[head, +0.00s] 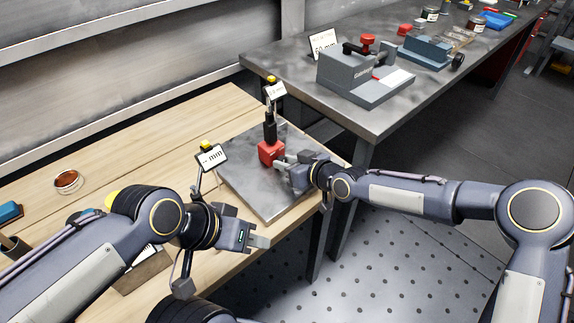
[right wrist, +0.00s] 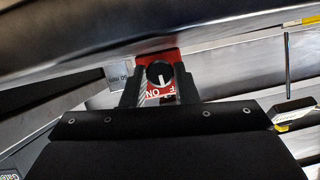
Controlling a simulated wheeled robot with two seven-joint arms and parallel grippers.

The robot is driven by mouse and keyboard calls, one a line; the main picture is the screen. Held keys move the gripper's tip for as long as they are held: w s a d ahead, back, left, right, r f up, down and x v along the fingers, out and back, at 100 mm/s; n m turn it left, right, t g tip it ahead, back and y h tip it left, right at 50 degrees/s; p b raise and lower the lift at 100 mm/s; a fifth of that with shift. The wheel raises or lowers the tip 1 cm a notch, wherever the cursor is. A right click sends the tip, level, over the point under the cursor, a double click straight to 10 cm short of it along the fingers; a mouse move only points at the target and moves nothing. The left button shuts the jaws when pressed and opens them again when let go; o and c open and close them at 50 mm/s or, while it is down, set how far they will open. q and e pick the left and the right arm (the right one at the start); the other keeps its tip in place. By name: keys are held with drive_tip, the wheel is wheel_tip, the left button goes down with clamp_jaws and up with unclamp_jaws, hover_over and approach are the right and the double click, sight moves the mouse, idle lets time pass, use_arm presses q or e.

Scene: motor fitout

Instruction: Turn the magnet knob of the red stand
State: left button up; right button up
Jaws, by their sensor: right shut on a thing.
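The red stand (head: 270,151) sits on the grey metal plate (head: 238,172) and carries a black post with a small white sign. Its round black magnet knob (right wrist: 158,73) shows in the right wrist view on the red face, with a white mark and an upside-down "ON" label below. My right gripper (head: 281,163) reaches the stand from the right in the head view. Its fingers (right wrist: 158,86) are shut on the knob, one on each side. My left gripper (head: 258,242) is over the table's front edge, away from the stand; its finger gap is not clear.
A second sign (head: 211,157) on a thin post with a yellow top stands at the plate's left corner. Wooden table (head: 120,150) is mostly clear behind it, with a small round dish (head: 67,181). A metal bench (head: 300,75) with a grey machine (head: 360,80) stands at the back right.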

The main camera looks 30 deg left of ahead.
drive_tip(key=shift+m+g+b, duration=0.3)
drive_tip(key=shift+m+b, duration=0.05)
drive_tip(key=shift+m, duration=0.15)
drive_tip(key=o, duration=1)
drive_tip(key=shift+d, duration=0.1)
drive_tip(key=v, duration=0.7)
drive_tip(key=shift+d, duration=0.35)
